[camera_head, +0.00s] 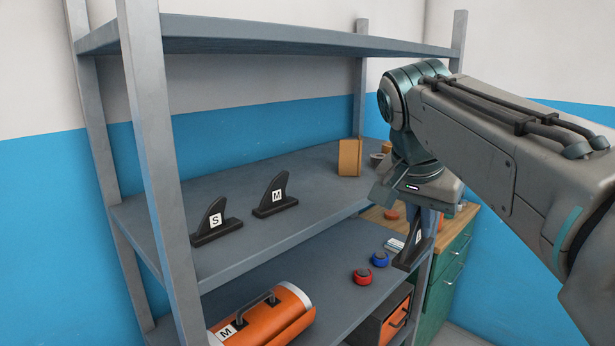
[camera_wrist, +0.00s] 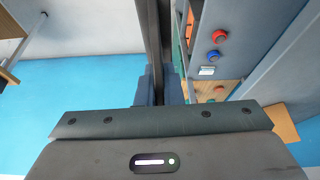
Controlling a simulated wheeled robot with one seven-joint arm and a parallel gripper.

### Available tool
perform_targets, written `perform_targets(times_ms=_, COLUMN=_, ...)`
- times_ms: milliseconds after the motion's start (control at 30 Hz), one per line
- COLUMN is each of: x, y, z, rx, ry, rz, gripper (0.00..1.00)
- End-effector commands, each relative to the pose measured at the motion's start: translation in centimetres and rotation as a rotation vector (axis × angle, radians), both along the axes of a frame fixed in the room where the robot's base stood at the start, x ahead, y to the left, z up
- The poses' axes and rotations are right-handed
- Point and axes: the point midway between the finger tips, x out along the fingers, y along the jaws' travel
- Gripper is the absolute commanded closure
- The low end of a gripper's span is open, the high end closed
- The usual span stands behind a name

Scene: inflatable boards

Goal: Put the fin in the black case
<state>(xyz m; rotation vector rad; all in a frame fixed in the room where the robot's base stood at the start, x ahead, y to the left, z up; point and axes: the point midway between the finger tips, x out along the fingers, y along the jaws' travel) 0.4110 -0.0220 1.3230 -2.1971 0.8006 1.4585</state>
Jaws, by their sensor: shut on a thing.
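My gripper (camera_head: 423,215) is shut on a black fin (camera_head: 410,254) with a white label, held in front of the shelf's right end. The label's letter is too small to read surely. In the wrist view the fin is a dark upright strip (camera_wrist: 153,35) between the blue-grey fingers (camera_wrist: 159,88). Two more black fins stand on the middle shelf: one labelled S (camera_head: 211,224) and one labelled M (camera_head: 274,196). I cannot make out a black case for certain.
The grey shelf unit (camera_head: 250,258) has an upright close to the held fin. An orange roll labelled M (camera_head: 265,318), red and blue round items (camera_head: 362,277), (camera_head: 380,259) and an orange-and-black box (camera_head: 385,322) are below. A green cabinet (camera_head: 452,262) stands at right.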

Motion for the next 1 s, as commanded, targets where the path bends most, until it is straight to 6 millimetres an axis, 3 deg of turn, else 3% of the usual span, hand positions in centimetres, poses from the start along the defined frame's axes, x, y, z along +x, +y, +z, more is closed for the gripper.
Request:
perform_targets(times_ms=267, x=3.8, y=0.1, z=-4.1, rx=0.0, ry=0.006, rz=0.046, gripper=1.0)
perform_targets(times_ms=467, x=7.2, y=-0.3, z=-9.0, rx=-0.001, ry=0.008, rz=0.1, gripper=1.0)
perform_targets(times_ms=567, x=9.2, y=-0.5, z=-12.7, rx=-0.001, ry=0.012, rz=0.144, gripper=1.0)
perform_targets(times_ms=733, x=12.2, y=-0.8, z=-20.7, rx=0.0, ry=0.015, rz=0.255, gripper=1.0)
perform_targets(times_ms=1000, x=13.2, y=-0.4, z=-32.8, rx=0.003, ry=0.013, rz=0.446, gripper=1.0)
